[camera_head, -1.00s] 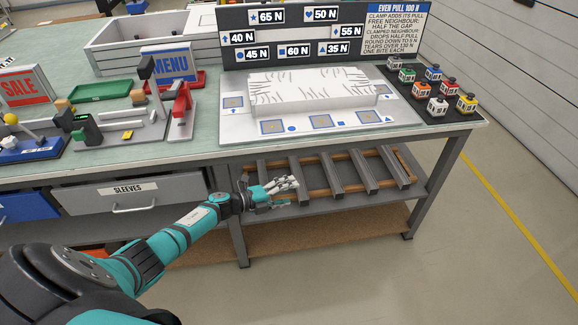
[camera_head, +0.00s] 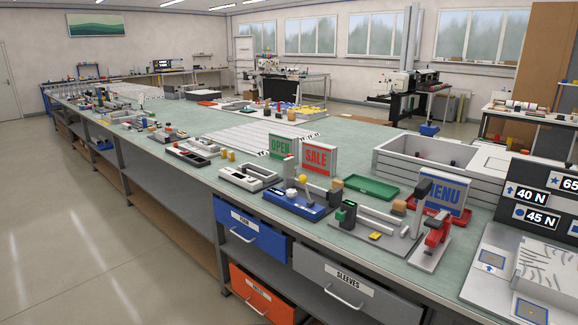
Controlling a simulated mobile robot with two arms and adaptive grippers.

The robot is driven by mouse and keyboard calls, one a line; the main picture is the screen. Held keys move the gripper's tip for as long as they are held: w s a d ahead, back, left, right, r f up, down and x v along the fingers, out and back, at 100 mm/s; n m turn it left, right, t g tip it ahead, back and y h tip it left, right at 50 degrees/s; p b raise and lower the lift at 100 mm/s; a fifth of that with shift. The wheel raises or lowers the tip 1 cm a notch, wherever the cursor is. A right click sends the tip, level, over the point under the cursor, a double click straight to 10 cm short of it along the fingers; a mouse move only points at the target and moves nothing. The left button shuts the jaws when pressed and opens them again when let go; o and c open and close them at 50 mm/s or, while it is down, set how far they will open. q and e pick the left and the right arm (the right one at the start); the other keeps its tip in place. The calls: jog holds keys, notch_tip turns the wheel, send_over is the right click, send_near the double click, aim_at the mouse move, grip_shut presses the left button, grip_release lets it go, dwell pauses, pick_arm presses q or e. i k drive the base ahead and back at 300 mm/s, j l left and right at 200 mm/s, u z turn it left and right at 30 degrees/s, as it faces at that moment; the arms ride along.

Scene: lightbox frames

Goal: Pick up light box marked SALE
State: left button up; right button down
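The light box marked SALE (camera_head: 319,158) stands upright on the green bench top. It has a grey frame and a red face with pale letters. A light box marked OPEN (camera_head: 281,147), green, stands close to its left and a little behind. A light box marked MENU (camera_head: 443,193), blue, stands farther right behind a red clamp-like tool. Neither of my grippers shows in the current view.
Right of the SALE box lies a green tray (camera_head: 366,187). In front are a blue fixture (camera_head: 300,201) and a grey fixture with a green block (camera_head: 347,213). A grey crate (camera_head: 425,155) stands behind. Drawers, including SLEEVES (camera_head: 343,281), sit below the bench edge. Open floor lies at left.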

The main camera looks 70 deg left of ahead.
aim_at(319, 158)
jog(key=i+j+u, duration=0.1)
jog(key=u, duration=0.35)
jog(key=i+j+u, duration=0.1)
jog(key=u, duration=0.35)
jog(key=i+j+u, duration=0.15)
jog(key=u, duration=0.35)
jog(key=i+u, duration=0.15)
jog(key=u, duration=0.3)
